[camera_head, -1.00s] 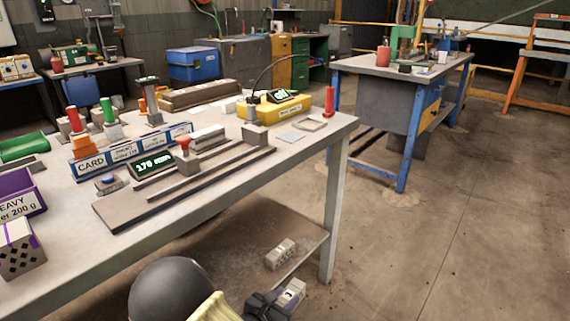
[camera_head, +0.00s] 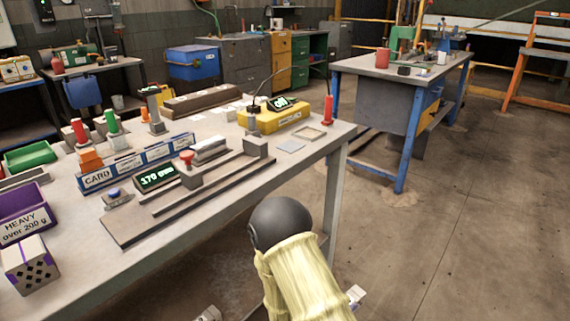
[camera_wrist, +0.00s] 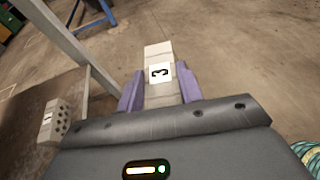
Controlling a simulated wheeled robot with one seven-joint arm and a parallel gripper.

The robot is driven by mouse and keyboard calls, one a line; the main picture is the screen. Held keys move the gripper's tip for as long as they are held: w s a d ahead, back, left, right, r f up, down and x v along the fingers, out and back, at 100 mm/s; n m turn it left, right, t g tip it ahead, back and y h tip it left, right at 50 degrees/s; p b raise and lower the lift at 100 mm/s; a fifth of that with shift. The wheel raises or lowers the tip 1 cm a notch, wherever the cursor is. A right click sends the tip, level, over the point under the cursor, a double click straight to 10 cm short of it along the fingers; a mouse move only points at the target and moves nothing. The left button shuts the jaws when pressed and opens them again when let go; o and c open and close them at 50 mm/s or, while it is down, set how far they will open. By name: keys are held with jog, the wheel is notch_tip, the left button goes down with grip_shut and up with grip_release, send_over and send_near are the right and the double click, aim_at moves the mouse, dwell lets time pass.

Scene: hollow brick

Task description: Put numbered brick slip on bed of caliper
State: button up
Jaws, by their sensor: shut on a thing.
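In the wrist view, my gripper (camera_wrist: 161,88) is shut on a pale grey brick slip (camera_wrist: 158,52) with a white tag marked 3. The slip sticks out beyond the purple fingertips. In the head view, my arm hides most of the gripper; a small pale end of the slip (camera_head: 356,293) shows past it, low and right of the bench. The caliper (camera_head: 126,228) lies on the bench, with a long rail, a red-knobbed jaw block (camera_head: 190,176), a fixed block (camera_head: 256,146) and a green-lit display (camera_head: 156,178) reading about 170 mm. Its bed looks empty of slips.
A perforated brick (camera_wrist: 55,121) is below the bench, left of my gripper. The bench leg (camera_wrist: 84,88) stands close by on the left. A labelled CARD rack (camera_head: 97,179), a purple HEAVY bin (camera_head: 24,214) and a yellow scale (camera_head: 275,114) are on the bench.

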jog(key=shift+s+a+r+p, duration=0.1)
jog(key=shift+r+p, duration=1.4)
jog(key=shift+p, duration=0.25)
notch_tip(320, 180, up, 28)
jog(key=p, duration=3.3)
jog(key=shift+r, duration=0.2)
jog(key=shift+w, duration=0.2)
jog(key=w+d+n+t+y, duration=0.3)
jog(key=n+t+y, duration=0.1)
jog(key=n, duration=0.1)
jog(key=a+f+n+y, duration=0.1)
jog(key=y, duration=0.1)
jog(key=s+a+f+n+t+y, duration=0.1)
jog(key=f+n+y, duration=0.1)
jog(key=a+f+n+y, duration=0.1)
jog(key=f+n+y, duration=0.1)
jog(key=y, duration=0.1)
jog(key=shift+s, duration=0.25)
